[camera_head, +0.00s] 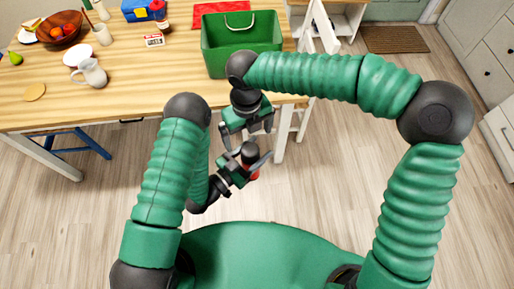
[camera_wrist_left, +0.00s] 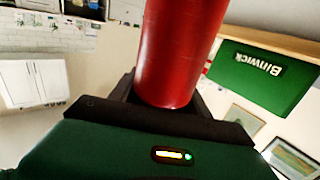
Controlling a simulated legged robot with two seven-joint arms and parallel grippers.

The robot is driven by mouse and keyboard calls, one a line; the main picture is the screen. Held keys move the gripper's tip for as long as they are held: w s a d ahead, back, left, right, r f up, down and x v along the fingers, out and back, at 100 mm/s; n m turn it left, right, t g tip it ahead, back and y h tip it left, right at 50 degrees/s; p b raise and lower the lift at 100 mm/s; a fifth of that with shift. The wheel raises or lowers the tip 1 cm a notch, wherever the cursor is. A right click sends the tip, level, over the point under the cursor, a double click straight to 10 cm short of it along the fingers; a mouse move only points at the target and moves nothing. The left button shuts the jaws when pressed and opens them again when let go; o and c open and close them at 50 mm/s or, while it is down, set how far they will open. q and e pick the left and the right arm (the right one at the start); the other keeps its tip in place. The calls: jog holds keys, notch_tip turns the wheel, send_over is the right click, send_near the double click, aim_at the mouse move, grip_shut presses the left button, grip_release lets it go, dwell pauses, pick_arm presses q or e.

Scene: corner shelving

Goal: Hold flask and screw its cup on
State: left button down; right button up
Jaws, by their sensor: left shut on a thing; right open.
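The red flask (camera_wrist_left: 180,50) stands between the jaws of my left gripper (camera_wrist_left: 165,108) in the left wrist view. In the head view, the left gripper (camera_head: 247,166) is shut on the flask (camera_head: 254,173), in front of the table edge. Only a little of its red body shows there, below a dark round top (camera_head: 250,150). I cannot tell whether this top is the cup or how it sits. My right gripper (camera_head: 248,136) is open just above the dark top, with its fingers spread downward and apart. Nothing shows between them.
The wooden table (camera_head: 130,75) carries a green crate (camera_head: 215,50) near the right gripper, a white jug (camera_head: 91,73), a fruit bowl (camera_head: 58,30), a blue box (camera_head: 140,12) and a small labelled box (camera_head: 154,40). The floor in front of the table is clear.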

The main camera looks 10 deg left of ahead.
notch_tip(320, 180, up, 6)
jog(key=shift+d, duration=0.15)
jog(key=shift+w, duration=0.1)
jog(key=s+d+f+n+t, duration=0.1)
jog(key=s+d+f+n, duration=0.1)
jog(key=d+n, duration=0.6)
jog(key=s+d+f+n, duration=0.3)
jog(key=d+f+n, duration=0.2)
jog(key=d+n, duration=0.4)
jog(key=s+d+f+n+t, duration=0.1)
jog(key=s+d+f+n, duration=0.1)
jog(key=d+n, duration=0.7)
jog(key=f+n, duration=0.1)
jog(key=n, duration=0.2)
jog(key=shift+s+f+t, duration=0.15)
jog(key=shift+s+t, duration=0.15)
jog(key=shift+s, duration=0.1)
